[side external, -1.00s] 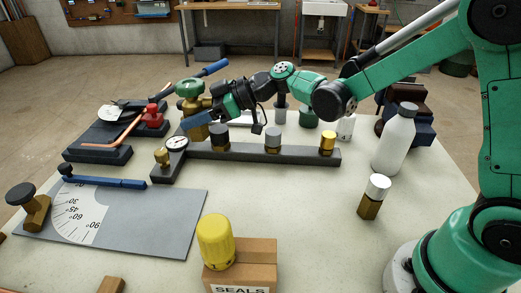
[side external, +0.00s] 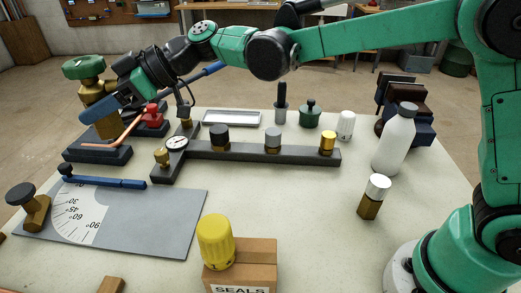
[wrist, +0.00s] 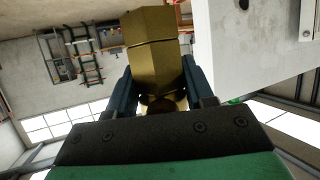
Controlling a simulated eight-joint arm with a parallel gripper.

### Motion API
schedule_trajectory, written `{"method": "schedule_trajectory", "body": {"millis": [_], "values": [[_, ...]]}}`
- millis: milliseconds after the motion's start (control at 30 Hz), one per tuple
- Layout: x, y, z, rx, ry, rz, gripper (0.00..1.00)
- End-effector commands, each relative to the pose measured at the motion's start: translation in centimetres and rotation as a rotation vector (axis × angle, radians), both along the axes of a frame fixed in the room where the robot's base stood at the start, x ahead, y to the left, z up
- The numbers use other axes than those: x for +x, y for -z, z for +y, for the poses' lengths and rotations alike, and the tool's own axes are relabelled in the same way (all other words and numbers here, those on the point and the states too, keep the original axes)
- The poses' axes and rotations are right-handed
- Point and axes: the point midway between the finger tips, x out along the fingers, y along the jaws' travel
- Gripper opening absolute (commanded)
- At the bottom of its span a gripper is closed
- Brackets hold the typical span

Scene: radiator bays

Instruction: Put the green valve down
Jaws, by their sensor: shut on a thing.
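The green valve, with a green cap (side external: 84,67) over a brass body (side external: 98,88), is in my gripper (side external: 92,108) at the left in the side view. It stands nearly upright over the far left of the table, near the dark blocks with the copper pipe. I cannot tell whether its lower end touches anything. In the wrist view the brass body (wrist: 153,50) sits between the two blue fingers of my gripper (wrist: 160,85), which is shut on it. The green cap does not show clearly there.
Dark blocks (side external: 85,154) carry a copper pipe (side external: 125,133) and a red knob (side external: 151,116). A dark T-shaped rail (side external: 310,154) holds a gauge and several knobs. A shallow tray (side external: 231,117) lies behind it. A dark green knobbed piece (side external: 311,115) stands farther right.

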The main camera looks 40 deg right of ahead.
Motion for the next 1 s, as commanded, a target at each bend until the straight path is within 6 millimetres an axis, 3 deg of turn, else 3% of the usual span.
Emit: {"method": "schedule_trajectory", "body": {"millis": [500, 1000], "values": [[0.0, 13.2, 0.0, 0.002, 0.0, 0.0, 0.0], [0.0, 18.6, 0.0, 0.002, 0.0, 0.0, 0.0]]}}
